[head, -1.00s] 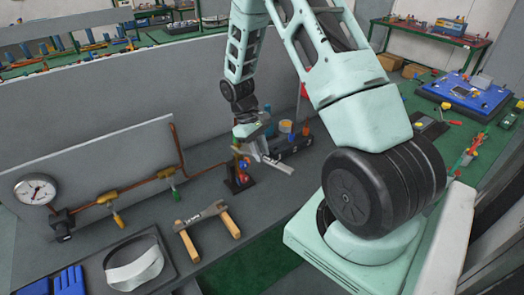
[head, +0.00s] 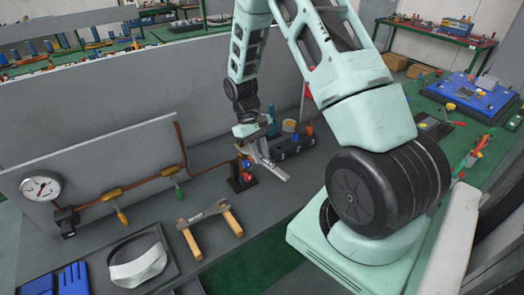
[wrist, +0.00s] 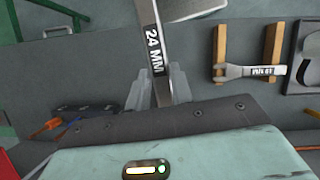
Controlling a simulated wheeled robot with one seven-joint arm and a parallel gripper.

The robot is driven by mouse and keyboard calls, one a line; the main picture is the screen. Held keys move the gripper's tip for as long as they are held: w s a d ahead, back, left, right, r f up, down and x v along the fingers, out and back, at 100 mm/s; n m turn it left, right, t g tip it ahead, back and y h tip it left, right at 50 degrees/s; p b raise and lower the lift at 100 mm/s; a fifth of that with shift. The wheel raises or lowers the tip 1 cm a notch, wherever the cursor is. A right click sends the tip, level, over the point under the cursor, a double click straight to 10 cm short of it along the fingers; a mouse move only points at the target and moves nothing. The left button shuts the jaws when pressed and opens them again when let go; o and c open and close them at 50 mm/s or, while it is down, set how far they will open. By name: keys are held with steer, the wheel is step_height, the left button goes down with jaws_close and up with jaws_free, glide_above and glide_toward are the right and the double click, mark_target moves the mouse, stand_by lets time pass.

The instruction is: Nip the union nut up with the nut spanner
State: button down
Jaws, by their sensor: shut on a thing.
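My gripper (head: 250,137) is shut on a grey spanner (head: 268,162) and holds it above the bench, near the black stand. In the wrist view the spanner (wrist: 152,45) is marked "24 MM" and passes between my fingers (wrist: 158,88); its wide end runs out at the top edge. A copper pipe (head: 140,184) with brass fittings (head: 108,194) runs along the bench to a pressure gauge (head: 41,187). I cannot tell which fitting is the union nut, nor see the spanner's jaw on any nut.
A second spanner (head: 205,212) lies across two wooden rests (head: 233,223); it also shows in the wrist view (wrist: 250,72). A black stand (head: 241,181) with red and blue parts is close to the held spanner.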

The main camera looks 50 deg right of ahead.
steer(key=a+m, duration=0.1)
steer(key=m, duration=0.1)
steer(key=a+m+y, duration=0.1)
steer(key=a+m, duration=0.1)
steer(key=shift+w+a+y, duration=0.1)
steer(key=shift+w+y, duration=0.2)
steer(key=shift+w, duration=0.1)
stand_by(0.6)
steer(key=shift+n, duration=0.4)
steer(key=shift+s+a+p, duration=0.15)
steer(key=shift+s+a, duration=0.25)
steer(key=shift+s, duration=0.45)
steer(key=shift+s+a+p, duration=0.1)
steer(key=shift+s+a, duration=0.25)
steer(key=shift+s, duration=0.45)
steer(key=shift+s+a+p, duration=0.15)
steer(key=shift+s+a, duration=0.25)
steer(key=shift+s, duration=0.45)
